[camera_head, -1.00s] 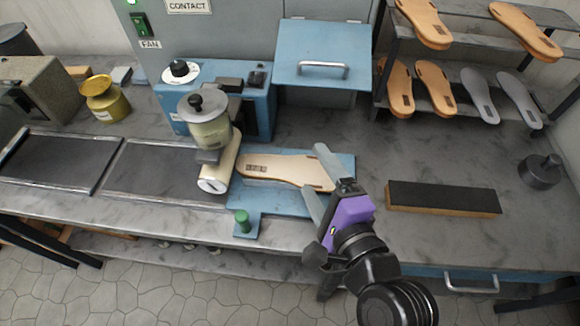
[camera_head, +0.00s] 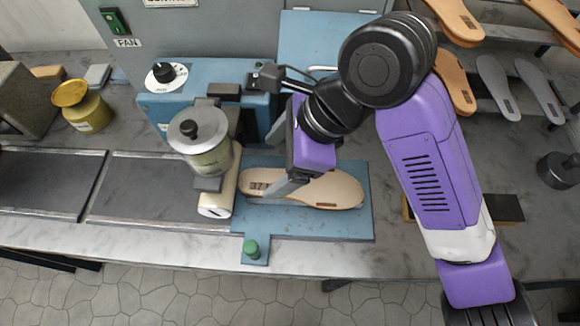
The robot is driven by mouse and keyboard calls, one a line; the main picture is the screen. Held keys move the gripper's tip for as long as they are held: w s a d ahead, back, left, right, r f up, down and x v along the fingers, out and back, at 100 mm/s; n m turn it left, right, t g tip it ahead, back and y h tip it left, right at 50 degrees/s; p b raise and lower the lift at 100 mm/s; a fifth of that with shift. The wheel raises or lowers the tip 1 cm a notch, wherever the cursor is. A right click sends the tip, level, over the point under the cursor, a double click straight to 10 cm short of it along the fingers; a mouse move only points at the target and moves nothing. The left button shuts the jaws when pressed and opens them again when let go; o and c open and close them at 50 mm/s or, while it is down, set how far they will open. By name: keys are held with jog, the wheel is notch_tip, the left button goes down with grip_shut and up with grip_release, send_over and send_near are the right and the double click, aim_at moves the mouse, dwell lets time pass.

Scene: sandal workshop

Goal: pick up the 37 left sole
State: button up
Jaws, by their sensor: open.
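The tan sole (camera_head: 335,190) lies flat on the blue plate (camera_head: 320,225) beside the glue roller machine. A dark printed mark, partly readable as 37, shows at its left end; I cannot read the rest. My gripper (camera_head: 275,165) is open above the left part of the sole. One grey finger reaches down across the sole's near-left edge and the other is up to the left, over the plate's far side. My purple wrist hides part of the sole's far edge. I cannot tell whether the finger touches the sole.
The roller machine with its glue cup (camera_head: 206,150) stands close left of the sole. A green knob (camera_head: 251,248) is at the plate's front. A blue box (camera_head: 190,85) stands behind. A rack with more soles (camera_head: 497,85) and a black-topped block (camera_head: 505,208) are right.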

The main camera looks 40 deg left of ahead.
aim_at(269, 182)
jog(key=shift+w+d+r+h, duration=0.1)
jog(key=shift+w+d+h, duration=0.25)
jog(key=shift+d+h, duration=0.2)
jog(key=shift+s+a+f+m, duration=0.1)
jog(key=shift+a+f+m, duration=0.1)
jog(key=shift+f, duration=0.35)
jog(key=shift+s+a+f+m, duration=0.1)
jog(key=shift+a+f, duration=0.1)
jog(key=shift+f, duration=0.3)
jog(key=shift+w+x, duration=0.2)
jog(key=shift+x, duration=1.1)
jog(key=shift+w+x, duration=0.2)
jog(key=shift+x, duration=1.15)
jog(key=shift+d+f, duration=0.1)
jog(key=c, duration=1.7)
